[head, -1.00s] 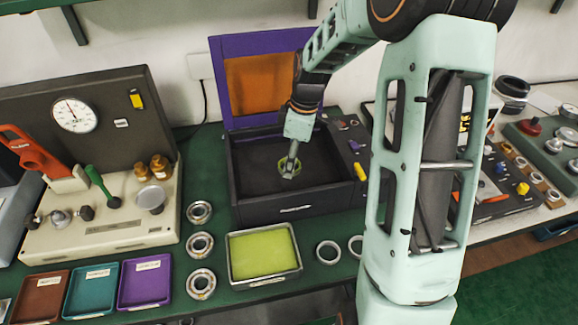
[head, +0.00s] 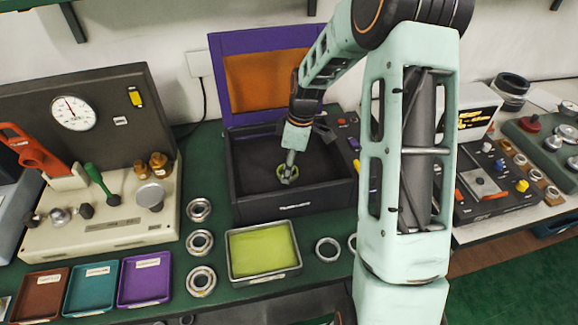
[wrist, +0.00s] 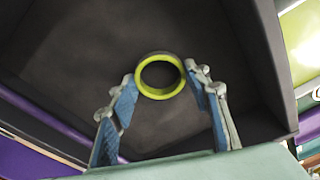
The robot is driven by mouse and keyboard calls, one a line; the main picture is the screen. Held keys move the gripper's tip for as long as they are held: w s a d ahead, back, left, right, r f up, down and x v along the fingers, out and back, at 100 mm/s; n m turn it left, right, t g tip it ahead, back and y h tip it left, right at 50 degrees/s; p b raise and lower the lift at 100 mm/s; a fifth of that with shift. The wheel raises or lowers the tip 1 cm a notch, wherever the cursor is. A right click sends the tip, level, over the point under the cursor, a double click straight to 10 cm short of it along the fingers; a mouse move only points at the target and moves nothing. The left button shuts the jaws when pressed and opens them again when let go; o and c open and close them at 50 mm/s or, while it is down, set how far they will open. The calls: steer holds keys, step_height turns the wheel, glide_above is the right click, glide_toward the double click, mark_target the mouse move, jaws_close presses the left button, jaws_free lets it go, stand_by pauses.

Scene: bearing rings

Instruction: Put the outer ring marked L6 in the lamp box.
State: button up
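The lamp box (head: 290,211) is a dark open box with its purple-framed orange lid raised at the back. My gripper (head: 288,172) is inside it, pointing down. The ring glows yellow-green and also shows at the fingertips in the head view (head: 288,181). It is over the dark box floor; I cannot tell whether it touches it. No marking on it is readable.
A metal tray with a yellow-green pad (head: 263,275) stands in front of the box. Several bearings (head: 200,243) line its left side, and a loose ring (head: 328,250) lies to its right. Brown, teal and purple trays (head: 145,279) are at front left.

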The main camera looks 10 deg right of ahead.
mark_target(296, 172)
steer(key=o, duration=0.4)
steer(key=r, duration=0.4)
steer(key=d+r, duration=0.1)
steer(key=r, duration=0.7)
steer(key=shift+s+d+r, duration=0.1)
steer(key=shift+s+d, duration=0.2)
steer(key=shift+s, duration=0.1)
steer(key=shift+d, duration=0.1)
